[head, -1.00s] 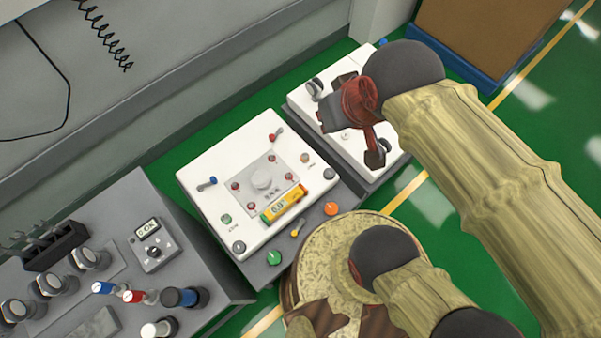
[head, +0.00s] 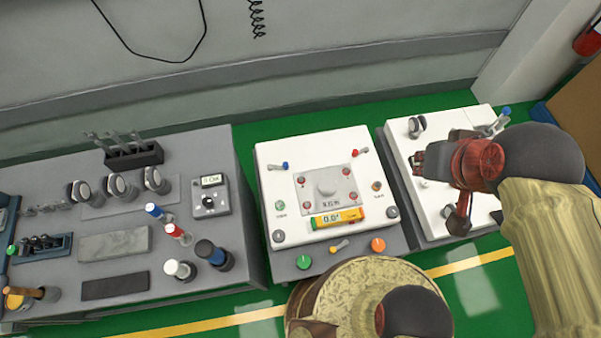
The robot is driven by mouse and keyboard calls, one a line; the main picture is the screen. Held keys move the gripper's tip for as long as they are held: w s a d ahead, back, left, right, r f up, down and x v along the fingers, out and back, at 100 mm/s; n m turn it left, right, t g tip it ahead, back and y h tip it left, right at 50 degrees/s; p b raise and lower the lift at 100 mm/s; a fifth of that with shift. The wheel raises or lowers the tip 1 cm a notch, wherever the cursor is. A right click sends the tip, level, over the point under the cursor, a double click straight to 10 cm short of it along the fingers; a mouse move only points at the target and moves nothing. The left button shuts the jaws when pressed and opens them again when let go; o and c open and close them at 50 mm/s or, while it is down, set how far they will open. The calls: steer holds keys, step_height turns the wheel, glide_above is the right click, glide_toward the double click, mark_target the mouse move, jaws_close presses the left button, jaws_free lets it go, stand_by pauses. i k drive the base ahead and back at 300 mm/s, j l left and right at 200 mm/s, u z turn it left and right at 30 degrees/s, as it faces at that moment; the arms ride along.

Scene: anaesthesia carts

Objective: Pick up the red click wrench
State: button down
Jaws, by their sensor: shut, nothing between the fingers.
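Two small red-handled items show in the head view, and I cannot tell for sure which is the red click wrench. One is a red-and-white handle (head: 178,232) at the right part of the left grey cart, beside a similar blue-and-white one (head: 158,212). The other is a small red lever-like piece (head: 361,152) at the upper right of the middle cart's white top. My gripper (head: 418,160) is over the right-hand white cart, apart from both. It is shut and empty, with its fingers dark and partly hard to make out.
The middle cart (head: 268,200) carries a panel with knobs and a yellow display (head: 338,217). The left cart (head: 245,270) holds black-and-white knobs, a small meter (head: 210,196), a white handle (head: 180,270) and a blue-black one (head: 213,253). A grey wall stands behind.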

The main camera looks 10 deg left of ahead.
mark_target(174, 230)
steer(key=u, duration=2.35)
steer(key=j+u, duration=0.1)
steer(key=j, duration=0.3)
steer(key=i+j+u, duration=0.1)
steer(key=j, duration=0.25)
steer(key=i+j, duration=0.15)
steer(key=j, duration=0.25)
steer(key=i+j+u, duration=0.15)
steer(key=j, duration=0.2)
